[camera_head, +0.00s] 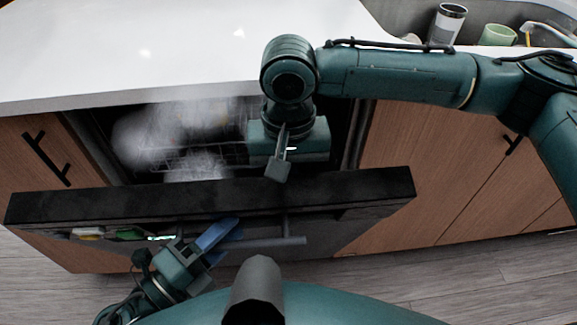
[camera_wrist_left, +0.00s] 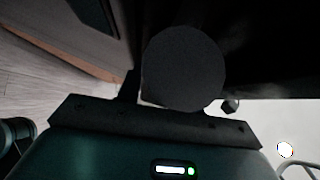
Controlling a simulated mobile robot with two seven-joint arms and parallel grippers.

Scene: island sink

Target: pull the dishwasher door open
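The dishwasher door (camera_head: 370,188) is partly open in the head view, its dark top edge tilted out from the counter. Its grey bar handle (camera_head: 270,242) is on the front face. My left gripper (camera_head: 217,236) is at the left part of the handle, with bluish fingers overlapping it. Whether they grip it is unclear. In the left wrist view, a dark round shape (camera_wrist_left: 185,68) blocks the space ahead of the gripper. My right gripper (camera_head: 279,168) points down at the opening, just behind the door's top edge. Its finger gap is hidden.
A pale, blurry haze and a dish rack (camera_head: 205,158) show inside the dishwasher. The white countertop (camera_head: 180,45) overhangs it. Wooden cabinets (camera_head: 450,165) stand on both sides. A metal cup (camera_head: 447,25) and a green cup (camera_head: 497,35) are at the upper right. Grey floor (camera_head: 440,290) is in front.

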